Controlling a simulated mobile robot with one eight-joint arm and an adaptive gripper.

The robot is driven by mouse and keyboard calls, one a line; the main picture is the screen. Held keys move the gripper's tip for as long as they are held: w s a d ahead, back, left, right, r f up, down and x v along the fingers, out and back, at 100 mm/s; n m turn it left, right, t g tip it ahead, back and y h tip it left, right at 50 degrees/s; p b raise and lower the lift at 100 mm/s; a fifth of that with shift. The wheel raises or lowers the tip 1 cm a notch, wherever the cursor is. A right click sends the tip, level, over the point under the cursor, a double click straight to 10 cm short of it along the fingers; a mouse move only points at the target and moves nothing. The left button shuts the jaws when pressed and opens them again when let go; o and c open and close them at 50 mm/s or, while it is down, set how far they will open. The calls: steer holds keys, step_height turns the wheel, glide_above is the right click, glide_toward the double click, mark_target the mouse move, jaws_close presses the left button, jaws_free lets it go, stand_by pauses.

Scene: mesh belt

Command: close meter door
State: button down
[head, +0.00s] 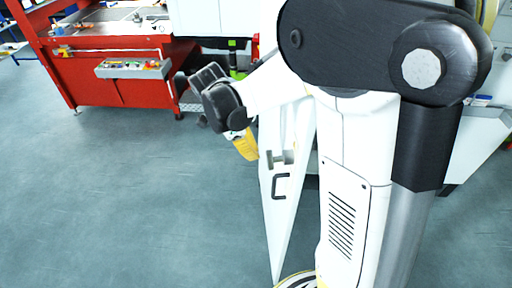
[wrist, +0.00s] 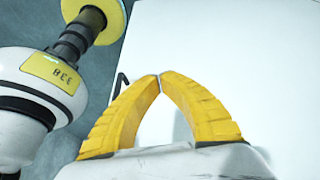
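A white door panel (head: 287,220) stands swung out from a white machine, seen at a steep angle in the head view. Part of the black handle (wrist: 121,84) shows left of the fingertips.
A red workbench (head: 120,90) with a control box (head: 133,68) stands at the back left. The white machine (head: 212,18) is behind my arm, which hides much of it. The grey floor (head: 130,210) at the left is clear.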

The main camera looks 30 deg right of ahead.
steer(key=s+d+f+b, duration=0.1)
steer(key=s+d+f, duration=0.1)
steer(key=d+f, duration=0.4)
steer(key=shift+s+f, duration=0.3)
steer(key=shift+d, duration=0.1)
